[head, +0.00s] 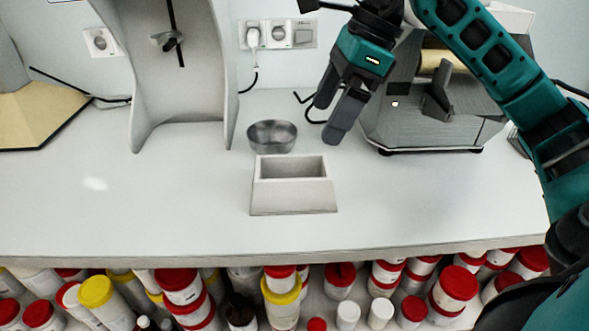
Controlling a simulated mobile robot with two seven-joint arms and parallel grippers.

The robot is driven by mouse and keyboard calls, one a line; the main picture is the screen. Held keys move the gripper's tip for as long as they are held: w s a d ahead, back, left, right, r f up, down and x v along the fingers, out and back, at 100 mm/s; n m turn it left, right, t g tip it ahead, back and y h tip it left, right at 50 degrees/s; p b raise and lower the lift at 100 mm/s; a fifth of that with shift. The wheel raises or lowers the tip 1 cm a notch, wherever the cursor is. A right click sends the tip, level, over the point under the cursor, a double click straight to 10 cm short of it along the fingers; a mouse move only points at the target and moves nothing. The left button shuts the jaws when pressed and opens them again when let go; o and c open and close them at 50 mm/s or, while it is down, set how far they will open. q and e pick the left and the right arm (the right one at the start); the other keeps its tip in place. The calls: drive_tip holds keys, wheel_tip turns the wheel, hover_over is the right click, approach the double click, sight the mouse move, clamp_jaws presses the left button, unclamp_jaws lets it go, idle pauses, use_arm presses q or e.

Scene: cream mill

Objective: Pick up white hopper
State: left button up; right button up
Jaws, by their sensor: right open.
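An off-white, open-topped box with sloping sides (293,197) stands on the counter at the middle and looks like the white hopper. Another white part (515,18) sits at the top of the grey mill, partly cut off by the frame edge and my right arm; I cannot tell for certain which is the hopper. My right gripper (328,121) points down with its fingers apart and nothing between them. In the picture it is above and right of the box, apart from it, and left of the mill (432,125). My left gripper is out of view.
A steel bowl (272,136) stands just behind the box. A tall grey stand (180,100) is at the left. Sockets (278,36) and cables are at the back wall. Many jars (182,287) fill the space below the counter (150,205). The counter's front left is clear.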

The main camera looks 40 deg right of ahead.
drive_tip(key=b, duration=0.1)
approach(293, 169)
drive_tip(key=s+a+f, duration=0.1)
drive_tip(key=s+a, duration=0.1)
drive_tip(key=a, duration=0.1)
drive_tip(key=x, duration=0.5)
drive_tip(key=shift+w+a+f, duration=0.1)
drive_tip(key=shift+w+f, duration=0.05)
drive_tip(key=shift+w, duration=0.1)
drive_tip(key=shift+w+a+f, duration=0.1)
drive_tip(key=shift+a+f, duration=0.05)
drive_tip(key=shift+f, duration=0.2)
drive_tip(key=shift+f+b, duration=0.25)
drive_tip(key=shift+b, duration=0.2)
drive_tip(key=c, duration=0.9)
drive_tip(key=shift+r, duration=0.1)
drive_tip(key=shift+c, duration=0.2)
